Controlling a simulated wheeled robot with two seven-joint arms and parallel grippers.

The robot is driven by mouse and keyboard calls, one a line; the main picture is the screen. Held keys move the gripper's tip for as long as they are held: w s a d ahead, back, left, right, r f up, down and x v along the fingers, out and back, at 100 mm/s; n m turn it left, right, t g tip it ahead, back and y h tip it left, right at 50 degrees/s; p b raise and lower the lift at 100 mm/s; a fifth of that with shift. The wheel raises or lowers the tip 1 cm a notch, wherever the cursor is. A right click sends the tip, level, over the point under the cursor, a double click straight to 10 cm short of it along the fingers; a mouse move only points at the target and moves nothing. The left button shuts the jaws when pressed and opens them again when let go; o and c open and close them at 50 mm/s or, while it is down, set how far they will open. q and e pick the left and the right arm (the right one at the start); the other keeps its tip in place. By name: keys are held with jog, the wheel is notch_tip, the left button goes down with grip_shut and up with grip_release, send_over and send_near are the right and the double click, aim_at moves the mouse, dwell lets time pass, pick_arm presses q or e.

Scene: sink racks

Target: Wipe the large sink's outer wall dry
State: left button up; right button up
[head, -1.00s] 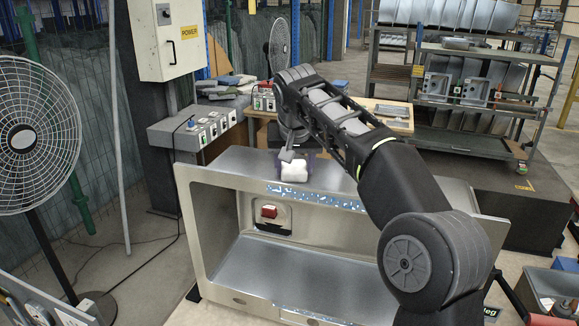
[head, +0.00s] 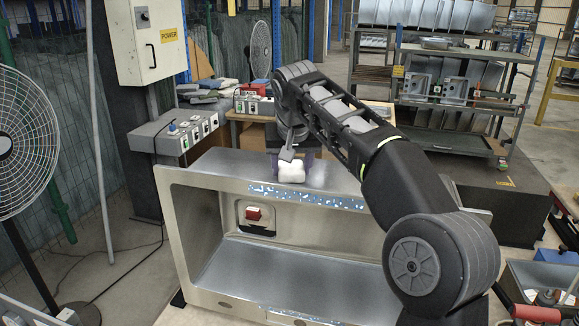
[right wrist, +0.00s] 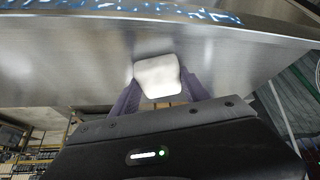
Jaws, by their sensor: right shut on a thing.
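The large steel sink (head: 185,235) lies with its open side facing me and one outer wall (head: 225,165) facing up. Blue-white speckled wet patches (head: 310,197) run along that wall's front edge; they also show in the right wrist view (right wrist: 150,13). My right gripper (head: 291,158) is shut on a white cloth pad (head: 291,173), which also shows in the right wrist view (right wrist: 157,76). The pad is over the upper wall, just behind the wet strip. I cannot tell if it touches the steel. My left gripper is not in view.
A red block (head: 253,213) shows at the opening in the sink's inner wall. A fan (head: 25,140) stands at the left. A power box (head: 150,40) and switch panel (head: 180,140) stand behind left. A loaded shelf cart (head: 450,100) is behind right. A toolbox (head: 540,280) sits at lower right.

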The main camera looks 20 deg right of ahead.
aim_at(335, 182)
jog(key=shift+s+d+f+b, duration=0.2)
jog(key=shift+s+d+b, duration=0.3)
jog(key=shift+s+d, duration=0.65)
jog(key=shift+d, duration=0.15)
jog(key=shift+s+d+b, duration=0.45)
jog(key=shift+s+d, duration=0.1)
jog(key=shift+d, duration=0.15)
jog(key=shift+s+d+r, duration=0.15)
jog(key=shift+s+d, duration=0.4)
jog(key=shift+d, duration=0.15)
jog(key=shift+s+d, duration=0.1)
jog(key=shift+s+d+f+b, duration=0.2)
jog(key=shift+s+d+b, duration=0.3)
jog(key=shift+s+d, duration=0.6)
